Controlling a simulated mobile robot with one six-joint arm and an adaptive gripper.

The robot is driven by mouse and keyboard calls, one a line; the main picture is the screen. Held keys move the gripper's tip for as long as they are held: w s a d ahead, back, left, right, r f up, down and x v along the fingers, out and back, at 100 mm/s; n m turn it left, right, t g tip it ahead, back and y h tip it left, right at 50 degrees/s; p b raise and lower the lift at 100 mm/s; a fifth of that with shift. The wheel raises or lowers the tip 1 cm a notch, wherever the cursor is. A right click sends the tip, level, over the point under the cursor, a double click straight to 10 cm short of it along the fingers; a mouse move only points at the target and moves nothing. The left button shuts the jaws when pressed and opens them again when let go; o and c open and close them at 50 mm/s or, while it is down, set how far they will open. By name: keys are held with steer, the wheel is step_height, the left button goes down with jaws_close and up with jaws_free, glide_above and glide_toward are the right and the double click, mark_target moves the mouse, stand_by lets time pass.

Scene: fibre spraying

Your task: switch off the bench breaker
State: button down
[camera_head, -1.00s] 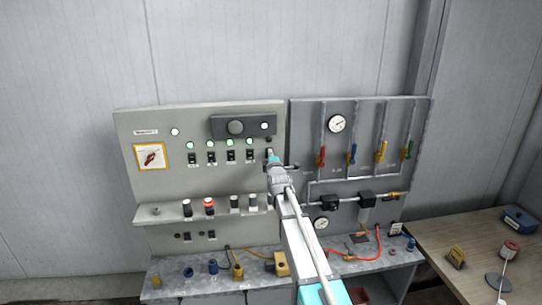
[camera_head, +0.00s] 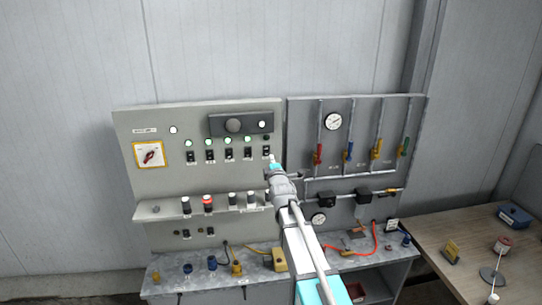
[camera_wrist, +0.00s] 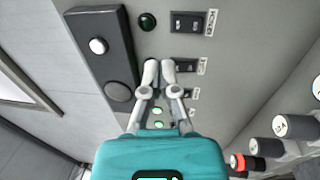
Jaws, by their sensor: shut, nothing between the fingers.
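Several black rocker switches stand in a row on the left grey panel (camera_head: 160,115). The rightmost switch (camera_head: 267,150) shows just above my gripper (camera_head: 272,160). In the wrist view this end switch (camera_wrist: 188,22) has a dark lamp (camera_wrist: 148,21) beside it, and its label is too blurred to read surely. The neighbouring switch (camera_wrist: 184,65) is beside my fingertips (camera_wrist: 159,65). My gripper is shut and empty, in front of the panel; contact cannot be told. The other lamps in the row, such as this one (camera_head: 246,139), glow green. Which switch is the bench breaker is not legible.
A red rotary switch (camera_head: 149,154) has a yellow-edged plate. A dark box (camera_head: 240,124) juts out above the switches. Several knobs (camera_head: 208,202) stand on a ledge below. Pipes and coloured valves (camera_head: 318,154) fill the right panel. A wooden table (camera_head: 440,225) stands at right.

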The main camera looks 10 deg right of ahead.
steer(key=s, duration=0.4)
steer(key=shift+s+r, duration=0.15)
steer(key=shift+r, duration=0.2)
steer(key=s+f+m+g+b, duration=0.4)
steer(key=s+f+g+b, duration=0.15)
steer(key=f, duration=0.75)
steer(key=s+f+m+g+b, duration=0.45)
steer(key=s+f, duration=0.25)
steer(key=f, duration=0.5)
steer(key=s+f+m+g+b, duration=0.4)
steer(key=s+f, duration=0.3)
steer(key=s, duration=0.3)
steer(key=s+f+m+g+b, duration=0.5)
steer(key=s+f, duration=0.3)
steer(key=s, duration=0.3)
steer(key=shift+f+g, duration=0.25)
steer(key=shift+g, duration=0.05)
